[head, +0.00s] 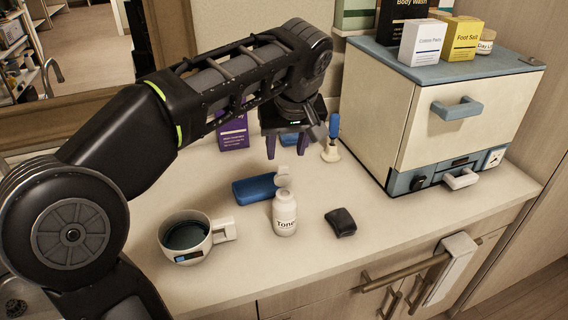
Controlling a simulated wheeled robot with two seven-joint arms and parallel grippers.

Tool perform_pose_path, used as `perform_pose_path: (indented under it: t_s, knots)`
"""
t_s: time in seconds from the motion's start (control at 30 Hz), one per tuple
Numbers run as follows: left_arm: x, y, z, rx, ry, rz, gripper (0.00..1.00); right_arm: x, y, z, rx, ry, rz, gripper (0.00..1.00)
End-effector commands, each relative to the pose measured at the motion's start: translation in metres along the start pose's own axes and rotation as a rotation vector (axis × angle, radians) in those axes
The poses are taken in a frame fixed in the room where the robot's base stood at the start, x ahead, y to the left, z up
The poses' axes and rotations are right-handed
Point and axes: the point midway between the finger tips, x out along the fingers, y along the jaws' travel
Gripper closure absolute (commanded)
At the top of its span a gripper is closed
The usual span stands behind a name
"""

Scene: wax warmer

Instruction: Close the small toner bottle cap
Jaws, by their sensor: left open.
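A small white toner bottle (285,216) stands upright on the counter in the head view, near its front edge. Its white flip cap (284,179) is raised and tilted up above the bottle's neck. My left gripper (288,150) hangs above and behind the bottle, fingers pointing down. It is open and empty, apart from the cap. My right gripper is not in view.
A cup of dark liquid (186,240) stands to the left, a small black object (341,222) to the right. A purple box (233,135) and a cream warmer cabinet (420,120) stand further back.

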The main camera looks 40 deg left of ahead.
Motion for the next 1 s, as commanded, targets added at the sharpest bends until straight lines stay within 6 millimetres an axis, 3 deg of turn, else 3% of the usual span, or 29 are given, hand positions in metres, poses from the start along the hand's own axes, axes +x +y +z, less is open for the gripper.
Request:
perform_pose_path:
  t_s: [0.3,0.5,0.8,1.0]
  knots:
    - [0.047,-0.001,0.001,0.000,-0.005,-0.002,0.55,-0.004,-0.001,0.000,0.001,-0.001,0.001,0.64]
    - [0.068,0.000,0.000,0.000,-0.002,-0.001,0.55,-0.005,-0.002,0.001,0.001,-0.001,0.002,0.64]
    - [0.071,0.000,0.000,-0.001,-0.001,0.001,0.55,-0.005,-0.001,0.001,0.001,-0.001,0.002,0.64]
    - [0.070,0.000,0.000,-0.001,-0.001,0.001,0.70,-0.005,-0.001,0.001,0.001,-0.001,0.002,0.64]
